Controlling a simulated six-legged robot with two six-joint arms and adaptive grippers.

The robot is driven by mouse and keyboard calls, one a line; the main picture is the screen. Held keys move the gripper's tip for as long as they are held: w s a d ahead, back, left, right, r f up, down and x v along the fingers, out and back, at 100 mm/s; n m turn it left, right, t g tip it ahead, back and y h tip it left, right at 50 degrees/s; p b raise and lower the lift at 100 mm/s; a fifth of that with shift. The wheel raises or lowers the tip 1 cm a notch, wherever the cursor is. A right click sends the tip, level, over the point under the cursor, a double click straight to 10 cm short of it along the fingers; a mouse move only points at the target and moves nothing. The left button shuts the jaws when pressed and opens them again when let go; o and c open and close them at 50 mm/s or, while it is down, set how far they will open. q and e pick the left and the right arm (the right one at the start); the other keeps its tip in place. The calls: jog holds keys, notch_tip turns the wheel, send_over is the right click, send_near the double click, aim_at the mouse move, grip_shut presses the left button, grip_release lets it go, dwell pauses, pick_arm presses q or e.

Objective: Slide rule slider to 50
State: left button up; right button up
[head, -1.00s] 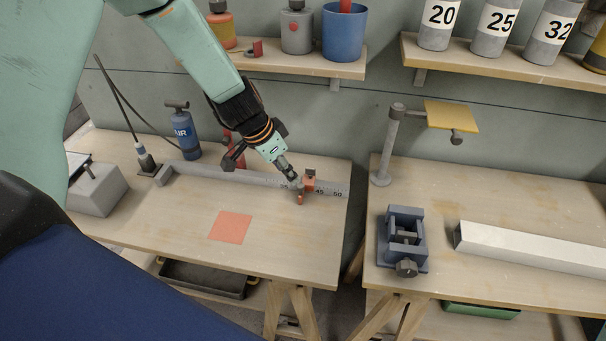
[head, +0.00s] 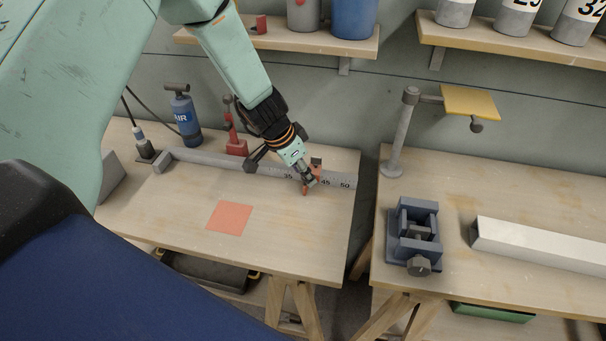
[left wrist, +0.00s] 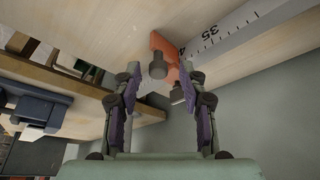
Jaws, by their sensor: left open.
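The grey rule (head: 222,166) lies along the back of the left table. Its marks 35, 45 and 50 show near its right end. The orange-red slider (head: 317,171) sits on it between 35 and 45, hiding most of the 40 mark. My left gripper (head: 309,185) is at the slider, partly covering it. In the left wrist view the slider (left wrist: 166,52) and its grey knob (left wrist: 157,69) appear between the tips of my open left gripper (left wrist: 160,74). I cannot tell whether a finger touches it. My right gripper is out of view.
A red tool (head: 236,140) and a blue air bottle (head: 184,118) stand behind the rule. An orange square (head: 230,218) lies on the clear table front. Across a gap, the right table carries a blue vise (head: 412,235) and a white channel (head: 540,247).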

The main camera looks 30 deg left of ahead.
pick_arm(q)
jog(key=shift+s+d+r, duration=0.1)
jog(key=shift+s+r, duration=0.1)
jog(key=shift+w+f, duration=0.25)
jog(key=shift+w, duration=0.05)
jog(key=c, duration=0.4)
jog(key=shift+s+r, duration=0.1)
jog(key=shift+s, duration=0.05)
grip_shut()
